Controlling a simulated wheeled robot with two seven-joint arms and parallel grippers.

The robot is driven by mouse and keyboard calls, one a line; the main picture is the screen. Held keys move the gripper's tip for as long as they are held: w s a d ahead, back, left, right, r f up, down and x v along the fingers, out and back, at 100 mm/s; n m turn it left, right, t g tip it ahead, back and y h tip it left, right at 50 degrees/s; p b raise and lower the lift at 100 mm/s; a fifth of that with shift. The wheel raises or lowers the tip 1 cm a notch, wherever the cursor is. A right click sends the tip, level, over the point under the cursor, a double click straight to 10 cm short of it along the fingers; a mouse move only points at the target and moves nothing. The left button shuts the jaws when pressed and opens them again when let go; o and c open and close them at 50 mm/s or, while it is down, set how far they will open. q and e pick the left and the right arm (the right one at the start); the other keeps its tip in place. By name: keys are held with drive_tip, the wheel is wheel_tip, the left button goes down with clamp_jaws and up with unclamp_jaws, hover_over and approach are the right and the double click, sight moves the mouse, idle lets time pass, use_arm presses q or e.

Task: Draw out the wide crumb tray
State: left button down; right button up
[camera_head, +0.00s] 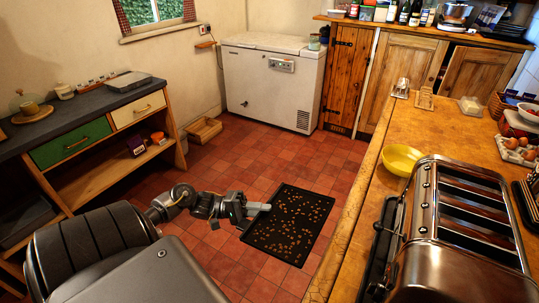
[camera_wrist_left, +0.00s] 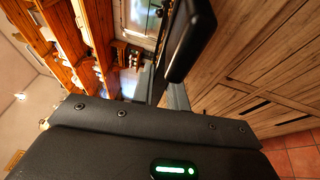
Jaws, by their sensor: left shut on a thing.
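The crumb tray (camera_head: 275,248) is a wide, flat black tray strewn with many light brown crumbs. In the head view it shows against the red tiled floor, to the left of the wooden counter and clear of the toaster (camera_head: 470,215). My left gripper (camera_head: 260,208) is shut on the tray at its left edge. The tray looks roughly level; its height above the floor is hard to tell. The big metal toaster with several long slots stands on the counter. In the left wrist view, dark gripper parts fill the foreground and I cannot make out the tray. My right gripper is out of view.
The wooden counter (camera_head: 350,245) runs along the right, with a yellow bowl (camera_head: 401,159) beside the toaster. A white chest freezer (camera_head: 270,85) stands at the back. A dark-topped shelf unit (camera_head: 75,128) stands left. A low wooden box (camera_head: 203,130) sits on the otherwise open floor.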

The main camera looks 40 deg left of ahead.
use_arm(q)
drive_tip(key=shift+a+r, duration=0.1)
drive_tip(key=shift+a, duration=0.1)
idle(0.3)
drive_tip(key=shift+s+a+r+p, duration=0.2)
drive_tip(key=shift+a+p, duration=0.1)
drive_tip(key=shift+a, duration=0.35)
drive_tip(key=shift+s+a+r+p, duration=0.2)
drive_tip(key=shift+a+p, duration=0.05)
drive_tip(key=shift+a, duration=0.4)
drive_tip(key=shift+r, duration=0.1)
wheel_tip(320, 180, up, 7)
drive_tip(key=p, duration=0.8)
idle(0.5)
